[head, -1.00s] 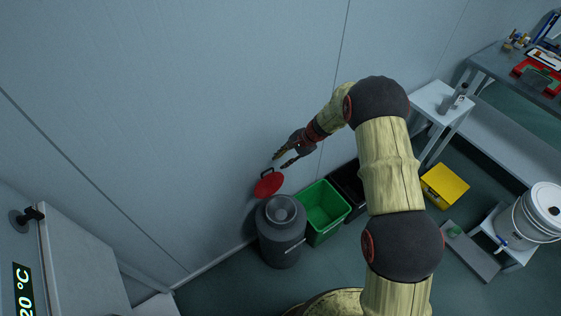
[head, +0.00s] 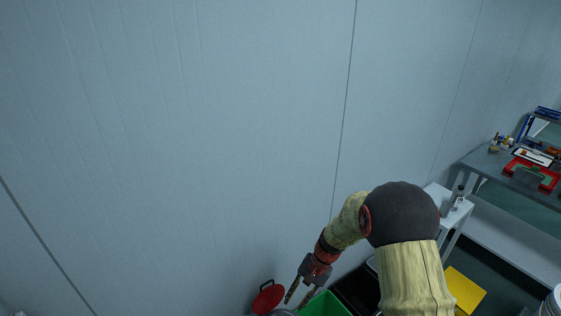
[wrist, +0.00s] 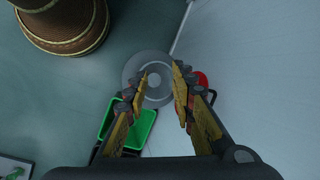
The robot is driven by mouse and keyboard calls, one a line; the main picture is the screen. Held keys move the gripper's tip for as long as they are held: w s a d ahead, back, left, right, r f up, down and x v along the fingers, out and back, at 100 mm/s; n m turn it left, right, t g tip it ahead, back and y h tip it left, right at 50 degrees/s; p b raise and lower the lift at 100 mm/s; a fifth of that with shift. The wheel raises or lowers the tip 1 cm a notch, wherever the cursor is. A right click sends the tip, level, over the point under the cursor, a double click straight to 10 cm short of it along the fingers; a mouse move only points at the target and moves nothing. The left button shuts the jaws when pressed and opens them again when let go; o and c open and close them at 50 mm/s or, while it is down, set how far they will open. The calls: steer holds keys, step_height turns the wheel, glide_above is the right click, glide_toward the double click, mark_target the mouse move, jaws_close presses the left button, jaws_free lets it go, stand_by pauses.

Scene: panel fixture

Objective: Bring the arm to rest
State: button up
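My gripper (head: 300,291) hangs at the end of my arm in the lower middle of the head view, in front of the wall and pointing down. In the wrist view its two fingers (wrist: 160,92) stand apart with nothing between them. Beyond the fingertips, well below, is the round lid of a grey can (wrist: 155,66). A red lid-like disc with a dark handle (head: 267,298) shows left of the gripper in the head view, and partly behind the right finger in the wrist view (wrist: 202,80). I cannot tell how far it is from the fingers.
A green bin (head: 325,304) and a black bin (head: 358,290) stand below the arm. At the right are a small white table (head: 455,207) with bottles, a yellow box (head: 466,289) and a bench (head: 480,163) with a red tray (head: 532,174). The wall (head: 180,140) is clear.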

steer(key=s+d+r+n+t+h+b, duration=0.1)
steer(key=s+d+r, duration=0.3)
steer(key=s+r, duration=0.4)
steer(key=s+d+r+n+t+h+b, duration=0.2)
steer(key=s+d+r+t+b, duration=0.1)
steer(key=s+r, duration=0.6)
steer(key=s+d+r+n+t+h+b, duration=0.1)
steer(key=s+d+r+n+t+b, duration=0.1)
steer(key=s+d+r, duration=0.4)
steer(key=shift+s+d+r+n+t+b, duration=0.3)
steer(key=shift+s+r+t, duration=0.65)
steer(key=shift+r, duration=1.5)
steer(key=shift+s+g, duration=0.15)
steer(key=shift+g, duration=0.1)
